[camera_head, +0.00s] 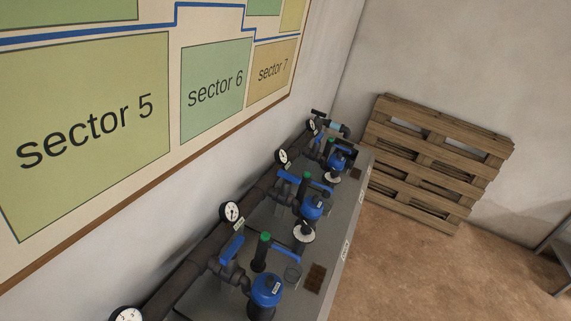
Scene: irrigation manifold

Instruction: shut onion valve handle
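A dark manifold pipe (200,273) runs along a grey bench by the wall, with several branches. Blue lever handles show on the branches: one at the near branch (231,248), a second blue lever beside it (286,254), and one at the middle branch (288,176). Each branch also has a blue round-topped body, such as the near one (266,289). The small labels are too small to read, so I cannot tell which handle is the onion valve's. My gripper is not in view.
Round gauges (232,211) stand along the pipe. The grey bench (337,238) has a narrow bare front strip. A sector board (95,115) hangs on the left wall. A wooden pallet (435,160) leans at the back.

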